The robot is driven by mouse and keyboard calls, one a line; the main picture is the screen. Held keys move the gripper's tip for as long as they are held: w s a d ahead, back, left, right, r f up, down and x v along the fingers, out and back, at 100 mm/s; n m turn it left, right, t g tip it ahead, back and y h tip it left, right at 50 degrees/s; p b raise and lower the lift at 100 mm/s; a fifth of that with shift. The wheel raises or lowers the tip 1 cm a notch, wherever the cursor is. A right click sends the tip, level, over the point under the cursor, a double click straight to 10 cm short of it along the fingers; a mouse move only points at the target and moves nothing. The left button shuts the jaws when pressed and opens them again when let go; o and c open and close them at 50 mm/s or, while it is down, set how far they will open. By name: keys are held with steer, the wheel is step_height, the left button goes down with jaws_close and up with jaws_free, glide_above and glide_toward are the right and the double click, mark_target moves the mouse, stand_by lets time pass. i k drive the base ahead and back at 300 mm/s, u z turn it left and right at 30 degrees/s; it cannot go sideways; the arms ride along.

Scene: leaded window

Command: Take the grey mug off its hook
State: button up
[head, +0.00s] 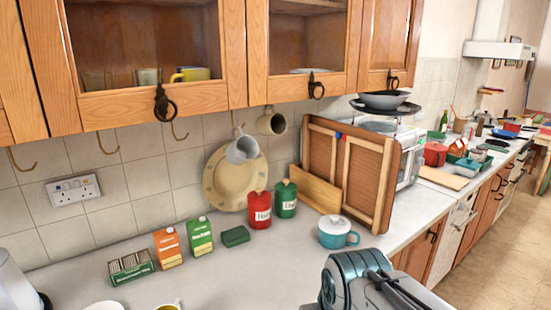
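The grey mug (243,148) hangs tilted from a hook under the wall cupboards, in front of a large round cream plate (222,185). A second mug (271,122), beige-grey with a dark inside, hangs just to its right and farther up. Part of my arm shows at the bottom right, well below and to the right of the grey mug and apart from it. I cannot make out any gripper fingers.
Bare hooks (108,143) hang to the left. Below the mug, the worktop (235,265) holds a red canister (258,210), a green canister (285,198), cartons (200,236) and a teal-and-white pot (338,232). A wooden panel (350,170) leans at right.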

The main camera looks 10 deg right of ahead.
mark_target(246, 149)
steer(key=z, duration=0.25)
steer(key=k, duration=0.65)
steer(key=z, duration=1.15)
steer(key=i, duration=1)
steer(key=u, duration=0.35)
steer(key=i, duration=0.75)
steer(key=u, duration=1.25)
steer(key=i, duration=0.3)
steer(key=u, duration=0.15)
